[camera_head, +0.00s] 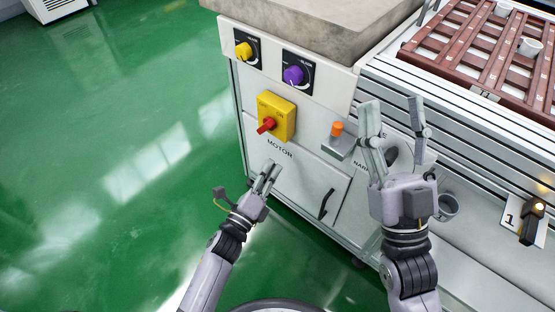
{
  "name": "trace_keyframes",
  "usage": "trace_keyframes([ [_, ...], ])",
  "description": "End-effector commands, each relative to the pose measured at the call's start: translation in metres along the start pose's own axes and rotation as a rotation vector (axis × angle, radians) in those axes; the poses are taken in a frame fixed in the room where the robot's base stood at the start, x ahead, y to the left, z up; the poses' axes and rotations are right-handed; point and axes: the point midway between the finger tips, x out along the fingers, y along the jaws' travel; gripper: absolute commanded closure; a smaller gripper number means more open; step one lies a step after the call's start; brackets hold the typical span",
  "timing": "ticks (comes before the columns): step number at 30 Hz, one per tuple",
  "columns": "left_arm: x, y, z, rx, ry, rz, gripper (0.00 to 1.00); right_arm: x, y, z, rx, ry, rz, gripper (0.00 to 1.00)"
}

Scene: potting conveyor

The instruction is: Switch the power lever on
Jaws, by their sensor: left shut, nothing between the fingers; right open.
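The red power lever (266,125) sits on a yellow switch box (284,112) on the cabinet front, above the word MOTOR. The lever tilts, its outer end pointing down and left. My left gripper (272,165) is shut and empty, below the lever and apart from it in the picture. My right gripper (392,102) is open and empty, in front of the cabinet to the right of the switch box.
A yellow knob (243,51) and a purple knob (293,75) are above the switch box. An orange button (337,128) on a grey bracket is close to my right gripper. A brown slatted tray (470,62) lies at upper right. Green floor is clear at left.

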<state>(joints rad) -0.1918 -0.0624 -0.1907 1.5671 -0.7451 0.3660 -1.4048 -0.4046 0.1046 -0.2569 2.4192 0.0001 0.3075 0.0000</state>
Motion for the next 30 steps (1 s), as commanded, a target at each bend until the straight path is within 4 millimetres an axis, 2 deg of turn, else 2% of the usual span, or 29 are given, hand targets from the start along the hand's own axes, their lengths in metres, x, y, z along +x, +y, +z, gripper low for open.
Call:
trace_keyframes([
  [1, -0.013, 0.0, 0.001, -0.001, 0.001, 0.005, 1.0, 0.002, 0.001, 0.007, -0.002, -0.048, 0.002, 0.51],
  [6, -0.044, 0.001, 0.001, 0.0, 0.0, 0.004, 1.0, -0.001, 0.004, 0.031, -0.008, -0.179, 0.007, 0.51],
  [12, -0.064, 0.001, 0.001, 0.0, 0.0, 0.001, 1.0, -0.004, 0.006, 0.044, -0.011, -0.252, 0.01, 0.51],
  [30, -0.066, 0.002, 0.0, 0.001, 0.0, 0.0, 1.0, -0.005, 0.006, 0.047, -0.011, -0.265, 0.011, 0.51],
])
